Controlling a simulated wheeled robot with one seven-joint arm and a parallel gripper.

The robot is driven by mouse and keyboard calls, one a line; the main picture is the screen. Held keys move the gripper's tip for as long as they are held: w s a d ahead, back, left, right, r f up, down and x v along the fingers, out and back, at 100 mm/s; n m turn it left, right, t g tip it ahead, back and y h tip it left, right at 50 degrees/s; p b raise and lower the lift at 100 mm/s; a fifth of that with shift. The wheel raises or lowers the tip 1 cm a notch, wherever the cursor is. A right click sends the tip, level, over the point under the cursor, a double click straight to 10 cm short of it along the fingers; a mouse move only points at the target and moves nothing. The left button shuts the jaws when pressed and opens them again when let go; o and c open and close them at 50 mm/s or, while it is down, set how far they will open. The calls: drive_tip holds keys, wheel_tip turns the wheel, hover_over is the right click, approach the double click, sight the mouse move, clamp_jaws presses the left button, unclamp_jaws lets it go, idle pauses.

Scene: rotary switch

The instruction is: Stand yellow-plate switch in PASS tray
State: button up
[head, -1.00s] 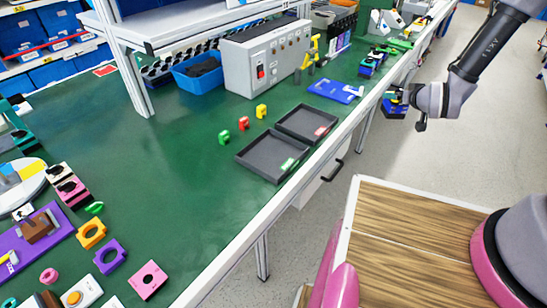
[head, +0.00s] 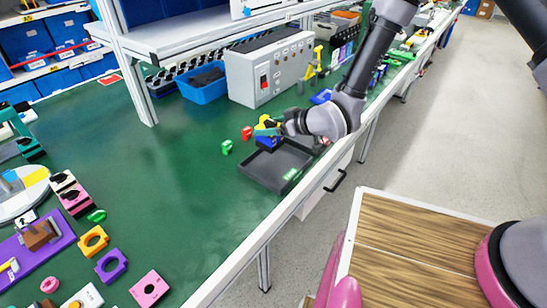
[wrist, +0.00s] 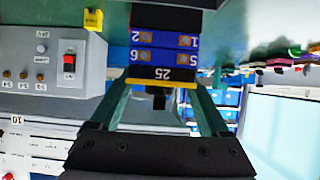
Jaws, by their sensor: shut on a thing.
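In the wrist view the switch (wrist: 160,52) shows a dark and blue body with numbers and "25", and a yellow band (wrist: 162,83) between the teal fingers. In the head view its blue part (head: 266,141) shows below the fingers. The near dark tray (head: 262,174) has a green label (head: 291,175), too small to read; it is empty. The far tray is mostly hidden behind my gripper and wrist.
Small green (head: 227,146) and red (head: 246,132) pieces stand left of the trays. A yellow piece shows in the wrist view (wrist: 93,19). A grey control box (head: 270,70) and blue bin (head: 203,82) stand behind. The bench's middle left is clear.

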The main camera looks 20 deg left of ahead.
sight(271, 146)
wheel_tip(271, 146, down, 8)
drive_tip(key=shift+w+r, duration=0.1)
idle(0.4)
drive_tip(key=o, duration=1.4)
drive_tip(key=shift+f, duration=0.2)
drive_tip(key=shift+o, duration=0.2)
drive_tip(key=shift+r, duration=0.15)
drive_tip(key=v, duration=1.2)
drive_tip(key=shift+d+r, duration=0.1)
